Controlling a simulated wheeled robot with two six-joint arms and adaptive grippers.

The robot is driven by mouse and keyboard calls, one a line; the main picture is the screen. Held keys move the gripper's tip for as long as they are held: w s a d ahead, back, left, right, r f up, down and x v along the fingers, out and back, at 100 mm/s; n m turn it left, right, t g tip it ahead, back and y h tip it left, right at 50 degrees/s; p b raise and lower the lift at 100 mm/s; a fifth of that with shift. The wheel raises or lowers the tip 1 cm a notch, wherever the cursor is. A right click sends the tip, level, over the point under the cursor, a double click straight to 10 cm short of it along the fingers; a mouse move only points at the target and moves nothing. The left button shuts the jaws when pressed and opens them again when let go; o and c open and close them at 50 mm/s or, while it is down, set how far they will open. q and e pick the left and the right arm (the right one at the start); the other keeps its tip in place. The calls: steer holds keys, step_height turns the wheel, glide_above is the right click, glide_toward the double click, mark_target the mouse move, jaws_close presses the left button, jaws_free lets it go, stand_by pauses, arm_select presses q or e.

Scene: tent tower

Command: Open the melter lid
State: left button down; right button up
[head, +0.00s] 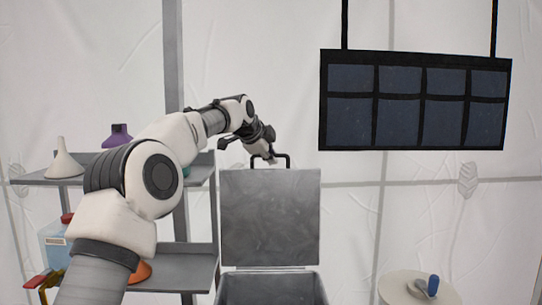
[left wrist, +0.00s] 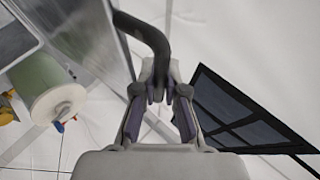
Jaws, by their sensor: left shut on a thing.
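The melter lid (head: 269,217) is a grey metal panel standing upright, hinged at the back of the melter box (head: 270,288) in the head view. A dark bar handle (head: 287,158) sits at the lid's top edge. My left gripper (head: 268,157) is at this handle. In the left wrist view, the fingers (left wrist: 158,95) are shut around the dark handle (left wrist: 145,32). The lid (left wrist: 75,45) shows as a grey panel at the left there. The inside of the melter box is mostly out of frame. My right gripper is not in view.
A grey shelf (head: 185,255) with funnels (head: 64,160) and bottles stands at the left, partly behind my left arm. A round pale stand (head: 400,287) with a blue-handled item (head: 433,284) is at the lower right. A dark panelled board (head: 415,103) hangs at the upper right.

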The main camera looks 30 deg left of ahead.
arm_select(q)
steer(key=shift+w+f, duration=0.1)
steer(key=shift+f, duration=0.15)
steer(key=shift+s+d+r, duration=0.1)
steer(key=shift+s+r, duration=0.1)
steer(key=shift+s, duration=0.05)
steer(key=c, duration=1.4)
jaws_free()
steer(key=shift+o, duration=1)
steer(key=shift+w+a+f, duration=0.1)
steer(key=shift+w+a, duration=0.05)
steer(key=shift+a, duration=0.05)
steer(key=a+v, duration=0.1)
steer(key=v, duration=1)
steer(key=shift+s+d+r, duration=0.25)
steer(key=shift+d+r, duration=0.1)
steer(key=shift+d, duration=0.2)
steer(key=shift+s, duration=0.15)
